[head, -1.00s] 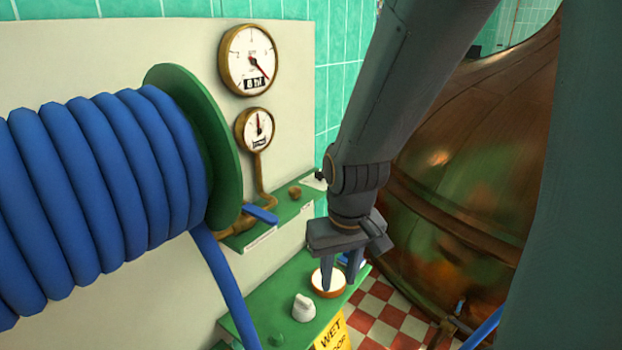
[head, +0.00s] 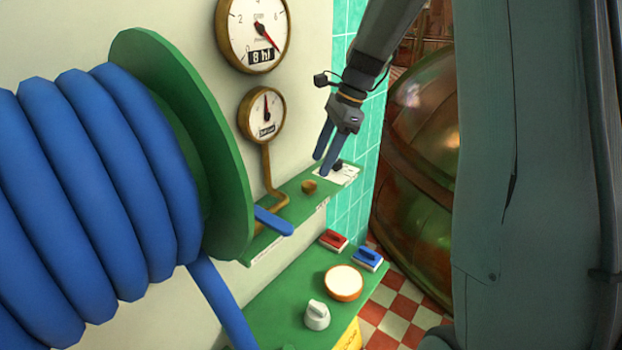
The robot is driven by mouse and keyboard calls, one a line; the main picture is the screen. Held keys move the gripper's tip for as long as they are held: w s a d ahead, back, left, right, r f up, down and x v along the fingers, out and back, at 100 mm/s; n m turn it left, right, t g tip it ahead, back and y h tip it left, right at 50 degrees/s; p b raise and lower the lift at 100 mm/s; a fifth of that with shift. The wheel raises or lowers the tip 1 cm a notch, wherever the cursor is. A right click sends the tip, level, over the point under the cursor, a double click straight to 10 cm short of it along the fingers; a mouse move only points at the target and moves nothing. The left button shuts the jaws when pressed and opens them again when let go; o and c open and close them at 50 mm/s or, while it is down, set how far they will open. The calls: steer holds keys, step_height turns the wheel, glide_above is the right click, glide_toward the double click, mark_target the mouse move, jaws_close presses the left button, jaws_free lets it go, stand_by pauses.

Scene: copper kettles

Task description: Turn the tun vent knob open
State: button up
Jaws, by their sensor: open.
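Several knobs show in the head view, and no readable label tells me which is the tun vent knob. A small dark knob (head: 337,167) sits on a white plate (head: 350,175) at the far end of the upper green shelf. A round brown knob (head: 309,187) is nearer on the same shelf. A white knob (head: 317,315) stands on the lower green shelf. My gripper (head: 324,165) is open and empty, fingers pointing down, close by the dark knob and above the brown one. I cannot tell whether it touches either.
A blue hose reel (head: 95,200) with a green flange fills the left. A blue lever (head: 273,221) and two gauges (head: 252,32) (head: 262,115) are by the upper shelf. A copper vessel (head: 415,170) stands behind.

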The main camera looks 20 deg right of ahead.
mark_target(309, 183)
steer(key=shift+m, duration=0.5)
steer(key=shift+w+p+x, duration=0.15)
steer(key=shift+p+x, duration=0.15)
steer(key=shift+x, duration=0.9)
steer(key=shift+w+p+x, duration=0.2)
steer(key=shift+p+x, duration=0.15)
steer(key=shift+x, duration=0.85)
steer(key=shift+w+p+x, duration=0.15)
steer(key=shift+p+x, duration=0.15)
steer(key=shift+x, duration=0.9)
steer(key=c, duration=1)
steer(key=shift+c, duration=0.2)
